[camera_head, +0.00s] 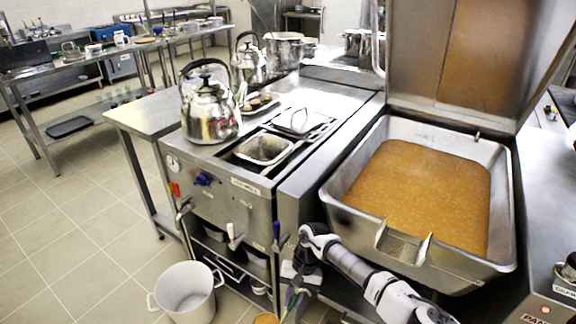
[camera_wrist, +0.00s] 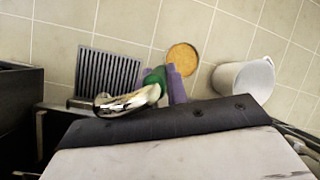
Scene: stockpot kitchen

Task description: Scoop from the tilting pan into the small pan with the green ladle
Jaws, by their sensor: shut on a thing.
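The tilting pan (camera_head: 335,196) stands at the right in the head view, lid raised, holding orange-brown liquid with a spout at its front. My gripper (camera_head: 293,290) is low in front of the cookers, left of and below the spout. In the wrist view my gripper (camera_wrist: 170,84) has purple fingers shut on the green ladle (camera_wrist: 154,79). The ladle's shiny metal end points left there; its bowl is not clearly visible. A round orange-brown thing (camera_wrist: 183,58) is on the floor, cut off in the head view (camera_head: 266,319). I cannot tell whether it is the small pan.
A white two-handled pot (camera_head: 187,293) stands on the floor left of my gripper; it also shows in the wrist view (camera_wrist: 243,78). A kettle (camera_head: 210,113) stands on the counter. Taps and knobs stick out from the cooker front. The tiled floor at left is clear.

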